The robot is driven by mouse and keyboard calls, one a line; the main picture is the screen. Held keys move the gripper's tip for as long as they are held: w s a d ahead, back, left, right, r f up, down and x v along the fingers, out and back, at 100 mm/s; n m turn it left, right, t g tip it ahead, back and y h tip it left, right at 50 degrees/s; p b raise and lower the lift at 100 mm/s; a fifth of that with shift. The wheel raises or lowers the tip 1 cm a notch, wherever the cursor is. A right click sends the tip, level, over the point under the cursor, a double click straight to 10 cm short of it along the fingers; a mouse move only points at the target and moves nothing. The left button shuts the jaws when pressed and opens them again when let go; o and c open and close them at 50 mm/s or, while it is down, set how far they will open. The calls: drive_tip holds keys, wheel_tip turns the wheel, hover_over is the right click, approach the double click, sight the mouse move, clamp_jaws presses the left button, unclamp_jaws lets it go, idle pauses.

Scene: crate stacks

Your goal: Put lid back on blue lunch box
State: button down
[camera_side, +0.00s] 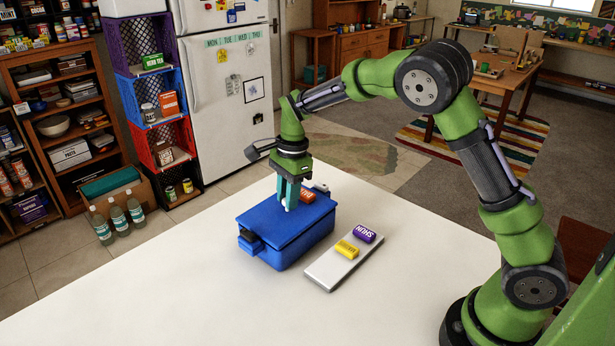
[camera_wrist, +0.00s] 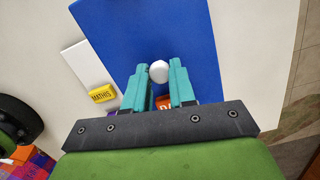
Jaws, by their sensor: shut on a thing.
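The blue lunch box (camera_side: 292,250) stands on the white table, with a dark latch (camera_side: 250,241) on its front left side. Its flat blue lid (camera_side: 270,223) lies over the box top in the side view; whether it is fully seated I cannot tell. The lid also fills the upper middle of the wrist view (camera_wrist: 130,30). My gripper (camera_side: 288,205) points down over the lid, shut on its white knob (camera_wrist: 158,72). An orange block (camera_side: 307,195) shows just behind my fingers, at the box's back right; whether it lies on the lid or beyond it is unclear.
A pale flat board (camera_side: 325,273) lies right of the box, bearing a yellow block (camera_side: 347,249) and a purple block (camera_side: 364,233). The white table (camera_side: 200,295) is clear at the front and left.

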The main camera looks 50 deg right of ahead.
drive_tip(key=shift+f, duration=0.2)
idle(0.5)
drive_tip(key=shift+c, duration=1.9)
unclamp_jaws()
drive_tip(key=shift+r, duration=0.1)
drive_tip(key=shift+r, duration=3.4)
clamp_jaws()
